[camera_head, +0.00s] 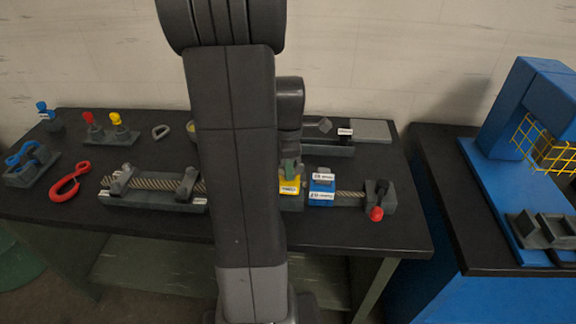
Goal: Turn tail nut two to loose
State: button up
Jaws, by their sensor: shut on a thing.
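My gripper (290,169) points down at the yellow block (289,187) on the rail at mid-table. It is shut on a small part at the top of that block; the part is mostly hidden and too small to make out. A blue block (321,190) with white labels stands just right of the yellow one. I cannot read the labels, so I cannot tell from them which nut is tail nut two. A threaded rod (350,194) runs right from the blue block to a grey end block with a red knob (376,214).
My arm hides the middle of the table (150,226). A grey tray is behind the blocks. A blue machine (530,110) stands at right.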

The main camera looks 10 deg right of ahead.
dwell(0.5)
jog(key=o, duration=0.6)
jog(key=shift+o, duration=0.2)
notch_tip(320, 180, up, 14)
jog(key=shift+f, duration=0.15)
notch_tip(320, 180, down, 14)
jog(key=shift+r, duration=0.15)
dwell(0.4)
